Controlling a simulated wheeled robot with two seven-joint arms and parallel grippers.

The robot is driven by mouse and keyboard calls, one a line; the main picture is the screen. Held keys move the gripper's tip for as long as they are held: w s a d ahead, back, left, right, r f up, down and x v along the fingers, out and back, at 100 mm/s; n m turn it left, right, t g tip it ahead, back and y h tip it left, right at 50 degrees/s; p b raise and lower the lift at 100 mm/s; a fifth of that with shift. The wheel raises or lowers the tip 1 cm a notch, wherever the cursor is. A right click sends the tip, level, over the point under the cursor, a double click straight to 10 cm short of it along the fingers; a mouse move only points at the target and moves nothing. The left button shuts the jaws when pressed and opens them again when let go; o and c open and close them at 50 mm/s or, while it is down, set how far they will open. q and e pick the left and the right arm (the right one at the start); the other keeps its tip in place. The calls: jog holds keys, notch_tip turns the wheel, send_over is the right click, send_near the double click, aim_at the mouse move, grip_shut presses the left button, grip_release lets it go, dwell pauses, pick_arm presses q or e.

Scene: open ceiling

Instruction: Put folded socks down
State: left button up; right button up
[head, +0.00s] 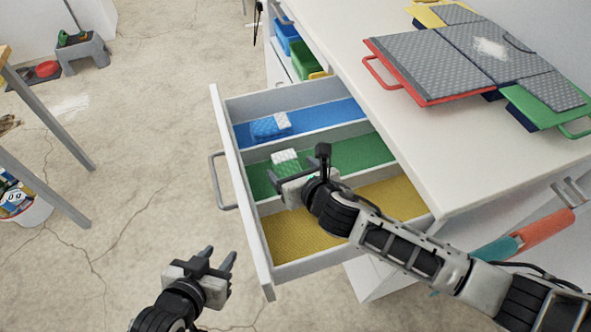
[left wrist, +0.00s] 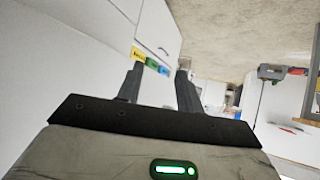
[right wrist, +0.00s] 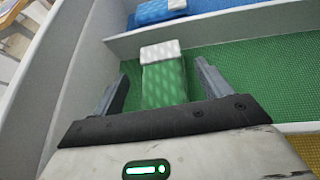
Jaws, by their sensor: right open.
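A folded green sock with a white end (head: 285,162) lies on the green floor of the middle drawer compartment. It also shows in the right wrist view (right wrist: 163,82), between my open fingers in the picture. My right gripper (head: 275,182) is open over that compartment, near the sock; whether it touches the sock I cannot tell. A folded blue sock with a white end (head: 270,125) lies in the blue compartment. My left gripper (head: 216,262) is open and empty, outside the drawer at its front left. The open drawer (head: 230,140) has blue, green and yellow compartments; the yellow one (head: 300,228) looks empty.
The white countertop (head: 400,130) is right of the drawer and bears grey boards with red, green and yellow frames (head: 425,65). The drawer handle (head: 218,180) juts out left. A table leg (head: 50,190) and bucket (head: 25,205) stand left. Floor between is clear.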

pick_arm(q)
jog(key=shift+w+a+r+p, duration=0.1)
jog(key=shift+a+r+p, duration=0.2)
jog(key=shift+p, duration=0.35)
pick_arm(e)
jog(key=v, duration=1.2)
pick_arm(q)
jog(key=shift+d, duration=0.1)
pick_arm(e)
jog(key=shift+w+d+r, duration=0.1)
jog(key=shift+r, duration=0.1)
